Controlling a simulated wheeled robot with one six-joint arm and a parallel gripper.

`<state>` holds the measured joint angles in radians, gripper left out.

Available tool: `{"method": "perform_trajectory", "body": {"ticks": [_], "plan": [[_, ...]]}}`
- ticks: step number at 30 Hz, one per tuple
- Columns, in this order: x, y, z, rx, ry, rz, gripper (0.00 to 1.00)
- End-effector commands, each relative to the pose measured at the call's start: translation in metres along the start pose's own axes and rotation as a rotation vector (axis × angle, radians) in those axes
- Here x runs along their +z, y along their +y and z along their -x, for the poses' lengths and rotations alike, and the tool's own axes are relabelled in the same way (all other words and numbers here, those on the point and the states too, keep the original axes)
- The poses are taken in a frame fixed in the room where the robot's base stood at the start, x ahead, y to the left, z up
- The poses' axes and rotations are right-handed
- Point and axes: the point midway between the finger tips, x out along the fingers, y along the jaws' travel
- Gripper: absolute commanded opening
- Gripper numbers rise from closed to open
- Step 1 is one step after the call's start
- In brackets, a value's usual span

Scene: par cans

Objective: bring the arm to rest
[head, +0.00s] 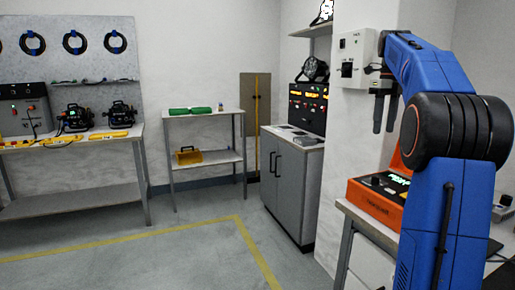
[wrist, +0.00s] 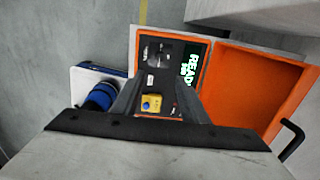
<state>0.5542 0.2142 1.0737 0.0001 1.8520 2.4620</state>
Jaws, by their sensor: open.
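My arm is blue with black joints and rises on the right of the head view. It bends over at the top, and my gripper (head: 384,112) hangs from its end with two dark fingers pointing down. The fingers stand apart with nothing between them. In the wrist view my gripper (wrist: 153,88) also shows its two fingers apart, above an open orange case (wrist: 262,85). The case has a dark panel with a green lit "READY" display (wrist: 190,70) and a yellow part (wrist: 151,103). The gripper does not appear to touch the case.
The orange case (head: 375,203) stands on a bench at the right, below my gripper. A wall box (head: 352,60) is close behind the gripper. A grey cabinet (head: 290,185) and a shelf table (head: 207,157) stand further back. The floor (head: 190,260) in front is clear.

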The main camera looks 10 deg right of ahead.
Motion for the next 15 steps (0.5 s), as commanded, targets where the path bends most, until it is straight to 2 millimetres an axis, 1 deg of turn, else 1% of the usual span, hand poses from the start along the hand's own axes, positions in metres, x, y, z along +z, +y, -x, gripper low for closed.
{"method": "perform_trajectory", "body": {"ticks": [2,5,8,9,11,15], "plan": [[-0.001,0.004,0.000,-0.002,-0.003,0.021,0.40],[-0.004,0.020,-0.001,-0.009,-0.011,0.106,0.40],[-0.009,0.047,-0.005,-0.025,-0.027,0.262,0.40],[-0.013,0.059,-0.008,-0.033,-0.033,0.338,0.40],[-0.018,0.078,-0.013,-0.046,-0.043,0.455,0.40],[-0.034,0.120,-0.028,-0.080,-0.063,0.727,0.40]]}}
